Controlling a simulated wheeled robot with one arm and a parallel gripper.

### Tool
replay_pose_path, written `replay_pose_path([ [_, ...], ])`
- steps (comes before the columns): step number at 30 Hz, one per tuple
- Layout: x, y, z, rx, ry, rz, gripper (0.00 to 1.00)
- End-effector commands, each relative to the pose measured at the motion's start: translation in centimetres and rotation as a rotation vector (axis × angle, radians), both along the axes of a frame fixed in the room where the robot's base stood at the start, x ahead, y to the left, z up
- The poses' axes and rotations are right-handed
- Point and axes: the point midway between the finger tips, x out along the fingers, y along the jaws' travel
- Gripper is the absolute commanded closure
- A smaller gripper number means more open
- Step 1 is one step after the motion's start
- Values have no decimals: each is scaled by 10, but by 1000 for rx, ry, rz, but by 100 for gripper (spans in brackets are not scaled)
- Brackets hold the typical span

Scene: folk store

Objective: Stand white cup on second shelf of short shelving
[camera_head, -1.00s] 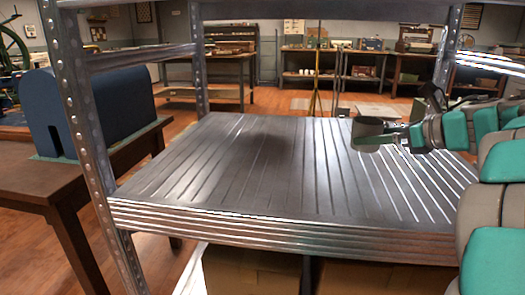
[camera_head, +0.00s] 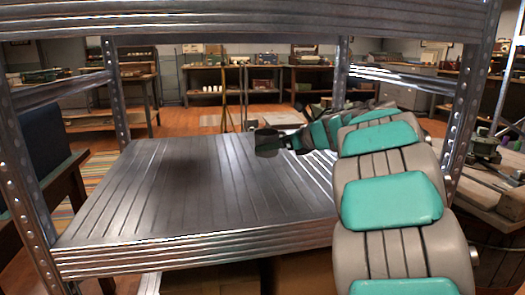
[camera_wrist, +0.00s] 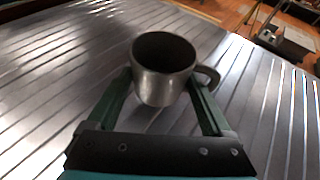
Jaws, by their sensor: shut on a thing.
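The cup (camera_head: 267,144) looks grey in this light and is upright over the ribbed metal shelf (camera_head: 190,190) of the shelving, toward its back. In the wrist view the cup (camera_wrist: 158,82) shows its open mouth and a handle on the right. My gripper (camera_wrist: 162,92) is shut on the cup, with one dark green finger on each side. I cannot tell whether the cup's base touches the shelf. In the head view my arm hides the shelf's right side and most of the gripper.
An upper shelf (camera_head: 230,17) crosses above my arm. Perforated metal posts (camera_head: 38,210) stand at the corners. Cardboard boxes (camera_head: 210,283) are below the shelf. The shelf's left and front are bare. A wooden workbench (camera_head: 480,187) stands at the right.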

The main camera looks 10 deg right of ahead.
Motion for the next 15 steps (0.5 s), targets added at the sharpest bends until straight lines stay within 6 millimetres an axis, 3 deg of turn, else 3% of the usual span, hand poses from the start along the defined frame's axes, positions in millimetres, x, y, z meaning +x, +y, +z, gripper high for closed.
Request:
replay_pose_path([
  [6,32,10,-2,1,0,2,75],
  [15,48,14,-5,2,3,0,75],
])
